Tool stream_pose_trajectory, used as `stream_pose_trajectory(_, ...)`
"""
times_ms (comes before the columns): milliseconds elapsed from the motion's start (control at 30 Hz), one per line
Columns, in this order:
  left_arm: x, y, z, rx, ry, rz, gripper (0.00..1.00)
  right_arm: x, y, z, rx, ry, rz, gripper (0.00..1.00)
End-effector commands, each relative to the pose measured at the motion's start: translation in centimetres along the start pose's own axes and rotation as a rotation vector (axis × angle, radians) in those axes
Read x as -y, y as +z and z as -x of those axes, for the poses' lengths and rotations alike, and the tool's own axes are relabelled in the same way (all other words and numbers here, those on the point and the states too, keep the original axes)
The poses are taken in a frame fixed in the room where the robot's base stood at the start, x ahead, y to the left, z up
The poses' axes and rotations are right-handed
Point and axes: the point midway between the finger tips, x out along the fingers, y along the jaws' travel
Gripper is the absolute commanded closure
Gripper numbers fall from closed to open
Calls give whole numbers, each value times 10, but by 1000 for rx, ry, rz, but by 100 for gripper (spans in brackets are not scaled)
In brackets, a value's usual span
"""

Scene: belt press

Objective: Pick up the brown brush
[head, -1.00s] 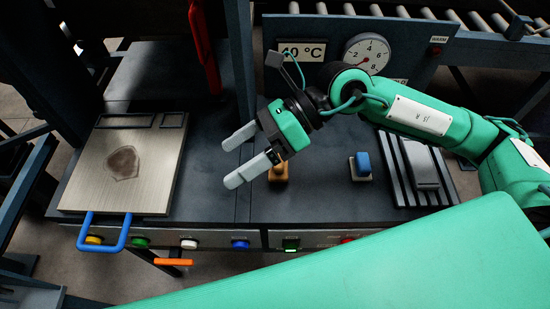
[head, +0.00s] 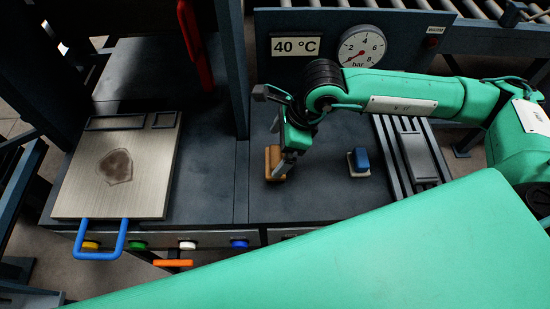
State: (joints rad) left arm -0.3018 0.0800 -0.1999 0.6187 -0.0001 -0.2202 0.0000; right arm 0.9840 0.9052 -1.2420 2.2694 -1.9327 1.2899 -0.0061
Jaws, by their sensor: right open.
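The brown brush (head: 269,158) stands on the dark bench top, left of the blue-topped block. My right gripper (head: 279,166) points down at the brush, with its pale fingers at the brush's right part and partly in front of it. The gripper is open. I cannot tell whether the fingers touch the brush or straddle it. My left gripper is not in view.
A blue-topped block (head: 359,161) stands to the right, before a ribbed rack holding a grey piece (head: 419,158). A metal plate with a blue handle (head: 98,248) lies at left. A gauge panel (head: 300,75) rises behind. Coloured buttons line the front edge.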

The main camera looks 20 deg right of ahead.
Motion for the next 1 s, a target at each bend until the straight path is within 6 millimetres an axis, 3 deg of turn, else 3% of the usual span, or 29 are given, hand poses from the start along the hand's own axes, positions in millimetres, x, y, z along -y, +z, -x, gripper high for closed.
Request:
stream_pose_trajectory(167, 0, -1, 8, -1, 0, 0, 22, -1, 0, -8, 0, 2, 0, 0)
stream_pose_trajectory(500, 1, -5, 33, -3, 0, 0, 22, -3, -6, -50, 1, 2, -1, 0)
stream_pose_trajectory(800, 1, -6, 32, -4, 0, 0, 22, -2, -7, -56, 1, 0, 0, 0)
stream_pose_trajectory(1000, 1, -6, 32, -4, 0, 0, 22, -2, -7, -56, 1, 0, 0, 39)
